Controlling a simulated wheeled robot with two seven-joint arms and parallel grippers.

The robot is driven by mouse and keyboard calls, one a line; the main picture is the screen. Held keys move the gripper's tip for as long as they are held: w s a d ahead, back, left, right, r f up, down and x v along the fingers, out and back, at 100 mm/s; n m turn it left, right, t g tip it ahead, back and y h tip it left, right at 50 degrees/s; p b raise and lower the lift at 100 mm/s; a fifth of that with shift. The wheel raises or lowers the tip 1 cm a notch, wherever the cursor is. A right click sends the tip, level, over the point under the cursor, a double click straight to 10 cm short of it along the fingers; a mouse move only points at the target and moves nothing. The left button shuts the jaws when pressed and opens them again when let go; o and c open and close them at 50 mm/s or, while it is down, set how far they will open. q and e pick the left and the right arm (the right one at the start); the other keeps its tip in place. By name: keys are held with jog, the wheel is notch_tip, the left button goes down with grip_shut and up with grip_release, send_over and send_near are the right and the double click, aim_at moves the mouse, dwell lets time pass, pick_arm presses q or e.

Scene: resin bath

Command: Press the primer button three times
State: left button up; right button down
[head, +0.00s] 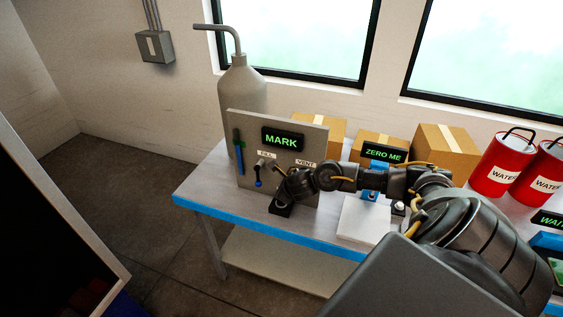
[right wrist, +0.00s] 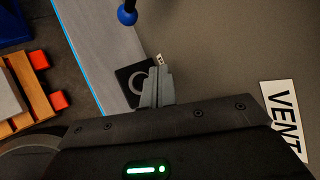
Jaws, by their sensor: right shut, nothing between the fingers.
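My right gripper (head: 283,199) reaches in from the right to the lower front of the grey panel (head: 240,150). Its fingers (right wrist: 158,72) are shut and empty. In the right wrist view they point toward a black block with a pale ring (right wrist: 135,80) at the panel's foot. The block (head: 280,210) also shows under the gripper in the head view. No readable label marks it as the primer button, and the fingers partly cover it. Contact cannot be told. A display on the panel reads MARK (head: 282,139). My left gripper is out of view.
Blue-knobbed levers (head: 259,183) sit by FILL and VENT labels. A grey bottle (head: 243,85) stands behind the panel. A white scale (head: 363,220), a ZERO ME display (head: 384,153), cardboard boxes (head: 445,150) and red WATER cans (head: 501,163) stand to the right. The bench's left end (head: 200,190) is clear.

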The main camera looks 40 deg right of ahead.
dwell(0.8)
jog(key=shift+s+a+f, duration=0.1)
jog(key=shift+s+f, duration=0.05)
jog(key=shift+s, duration=0.05)
jog(key=r+m, duration=0.1)
jog(key=m, duration=1.1)
jog(key=r+m+p, duration=0.1)
jog(key=m, duration=1.1)
jog(key=r+m+p, duration=0.1)
jog(key=r+m, duration=0.1)
jog(key=m, duration=1)
jog(key=shift+w+r, duration=0.1)
jog(key=shift+w, duration=0.1)
